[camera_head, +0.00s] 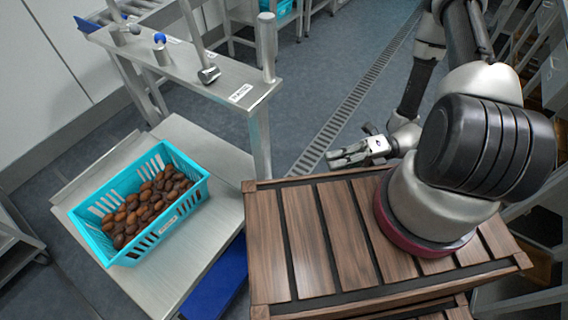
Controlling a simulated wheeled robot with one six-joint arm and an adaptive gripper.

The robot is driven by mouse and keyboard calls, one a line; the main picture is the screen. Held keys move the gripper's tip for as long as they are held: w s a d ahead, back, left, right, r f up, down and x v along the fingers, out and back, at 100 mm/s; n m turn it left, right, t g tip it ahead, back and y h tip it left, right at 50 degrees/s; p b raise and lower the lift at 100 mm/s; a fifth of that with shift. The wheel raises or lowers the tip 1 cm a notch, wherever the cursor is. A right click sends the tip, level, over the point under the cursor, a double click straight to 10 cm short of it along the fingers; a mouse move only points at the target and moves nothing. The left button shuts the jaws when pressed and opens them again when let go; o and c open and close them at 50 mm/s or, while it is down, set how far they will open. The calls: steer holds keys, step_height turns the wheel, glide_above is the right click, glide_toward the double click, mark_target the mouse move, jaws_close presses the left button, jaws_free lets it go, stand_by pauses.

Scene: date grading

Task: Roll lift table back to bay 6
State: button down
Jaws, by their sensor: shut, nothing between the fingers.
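A low steel table (213,152), which looks like the lift table, stands at the left beside my wooden-slatted deck. A turquoise crate (188,211) filled with brown dates (143,212) sits on its top. A blue part (222,279) shows below the table's near edge. My gripper (347,156) is shut and empty, just beyond the far edge of my deck, to the right of the table and apart from it. No bay number can be read, and the table's wheels are hidden.
A higher steel bench (228,85) with posts and a small label stands behind the table. A drain grate (340,110) runs along the grey floor (300,75), which is clear beyond my deck. Steel racks (553,60) stand at the right, and another steel frame (15,240) at the far left.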

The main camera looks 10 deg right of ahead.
steer(key=w+a+f+m, duration=0.1)
steer(key=a, duration=1.2)
steer(key=shift+w+a+f+m+t, duration=0.15)
steer(key=shift+w+a+m+t, duration=0.1)
steer(key=shift+a+m+t, duration=0.15)
